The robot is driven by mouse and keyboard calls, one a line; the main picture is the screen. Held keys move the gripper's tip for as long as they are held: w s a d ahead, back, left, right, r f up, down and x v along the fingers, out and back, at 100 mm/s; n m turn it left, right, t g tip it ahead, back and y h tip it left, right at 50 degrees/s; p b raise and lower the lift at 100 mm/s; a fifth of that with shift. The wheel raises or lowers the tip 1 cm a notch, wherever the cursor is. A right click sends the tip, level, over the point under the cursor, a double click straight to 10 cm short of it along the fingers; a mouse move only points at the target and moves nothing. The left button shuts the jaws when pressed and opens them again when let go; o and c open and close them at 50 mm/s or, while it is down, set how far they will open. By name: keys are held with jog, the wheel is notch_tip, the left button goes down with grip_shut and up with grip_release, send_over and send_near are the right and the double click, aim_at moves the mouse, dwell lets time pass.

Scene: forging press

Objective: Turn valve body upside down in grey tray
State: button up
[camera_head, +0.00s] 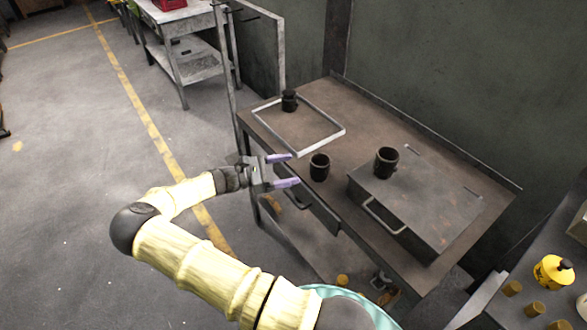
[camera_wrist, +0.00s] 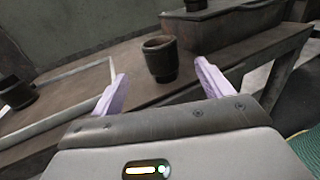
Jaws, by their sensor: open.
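Three dark, round, cup-like metal parts are in view; which one is the valve body I cannot tell for certain. One part (camera_head: 319,167) stands upright on the table, outside the tray and just beyond my fingertips. It also shows between my fingers in the wrist view (camera_wrist: 160,62), its open mouth up. Another dark part (camera_head: 289,100) stands inside the far corner of the grey tray (camera_head: 322,143). A third part (camera_head: 386,161) stands on a metal box, mouth up. My gripper (camera_head: 294,170) is open and empty at the table's front edge, its lilac fingers pointing toward the nearest part.
The brown table (camera_head: 355,125) has bare surface between tray and box. The flat grey box (camera_head: 440,205) with a handle fills the table's right side. A wall stands behind. A bench with a yellow container (camera_head: 553,271) is at lower right.

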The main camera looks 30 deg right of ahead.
jog(key=shift+s, duration=0.1)
dwell(0.4)
jog(key=s+m+y, duration=0.1)
jog(key=s+f+m+y, duration=0.1)
jog(key=s+y, duration=0.1)
jog(key=s+f+m+y, duration=0.1)
jog(key=s+y, duration=0.1)
jog(key=shift+d+f+g, duration=0.2)
jog(key=shift+d+g, duration=0.05)
jog(key=shift+g, duration=0.05)
jog(key=s+a+r+m+t+y, duration=0.4)
jog(key=s+a+r+m+y, duration=0.1)
jog(key=a, duration=0.4)
jog(key=s+a+r+m+t+y, duration=0.4)
jog(key=s+a+r+m+y, duration=0.2)
jog(key=a, duration=0.3)
jog(key=shift+s+r+t+y, duration=0.15)
jog(key=shift+r+t+y, duration=0.25)
jog(key=shift+y, duration=0.2)
